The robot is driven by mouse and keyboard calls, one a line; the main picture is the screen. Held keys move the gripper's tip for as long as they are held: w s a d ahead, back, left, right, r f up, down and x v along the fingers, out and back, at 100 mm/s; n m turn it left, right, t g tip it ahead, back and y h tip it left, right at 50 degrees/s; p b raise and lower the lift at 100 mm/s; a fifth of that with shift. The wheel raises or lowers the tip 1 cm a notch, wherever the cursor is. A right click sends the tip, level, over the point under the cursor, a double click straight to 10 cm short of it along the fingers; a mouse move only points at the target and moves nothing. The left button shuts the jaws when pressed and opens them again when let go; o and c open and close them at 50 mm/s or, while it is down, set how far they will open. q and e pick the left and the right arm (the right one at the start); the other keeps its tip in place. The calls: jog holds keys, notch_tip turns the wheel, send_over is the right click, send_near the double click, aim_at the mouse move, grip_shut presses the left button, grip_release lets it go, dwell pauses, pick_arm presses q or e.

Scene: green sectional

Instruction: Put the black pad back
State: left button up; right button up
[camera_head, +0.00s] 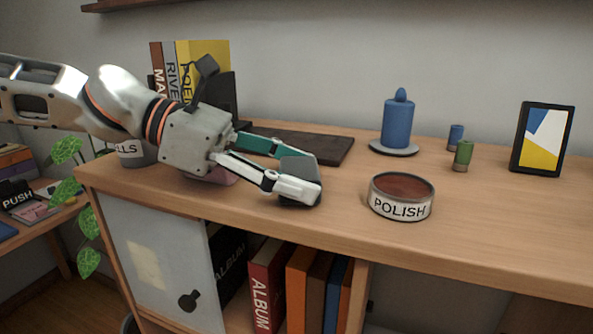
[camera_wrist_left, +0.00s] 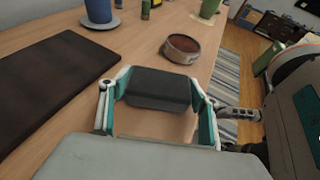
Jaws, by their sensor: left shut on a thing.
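The black pad (camera_head: 298,168), a small dark grey block, is between the fingers of my left gripper (camera_head: 296,174). In the left wrist view the pad (camera_wrist_left: 158,88) spans the gap between both fingertips (camera_wrist_left: 156,92). The left gripper is shut on it, over the front part of the wooden top, left of the polish tin (camera_head: 402,196). I cannot tell whether the pad touches the wood. The tin is round and open, with a reddish-brown surface inside; it also shows in the left wrist view (camera_wrist_left: 181,50). My right gripper is not clearly in view.
A dark flat board (camera_head: 325,148) lies behind the gripper. A blue candle (camera_head: 397,124) on a saucer, two small cylinders and a picture frame (camera_head: 542,138) stand at the back right. Books (camera_head: 190,65) stand behind the arm. Bare wood surrounds the tin.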

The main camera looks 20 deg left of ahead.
pick_arm(q)
jog(key=shift+f, duration=0.15)
jog(key=o, duration=0.9)
jog(key=shift+o, duration=0.2)
jog(key=shift+r, duration=0.3)
jog(key=p+v, duration=0.1)
jog(key=v, duration=1)
jog(key=shift+s+p, duration=0.1)
jog(key=shift+p, duration=0.3)
jog(key=shift+s+a+r, duration=0.1)
jog(key=shift+s+a, duration=0.1)
jog(key=shift+a, duration=0.2)
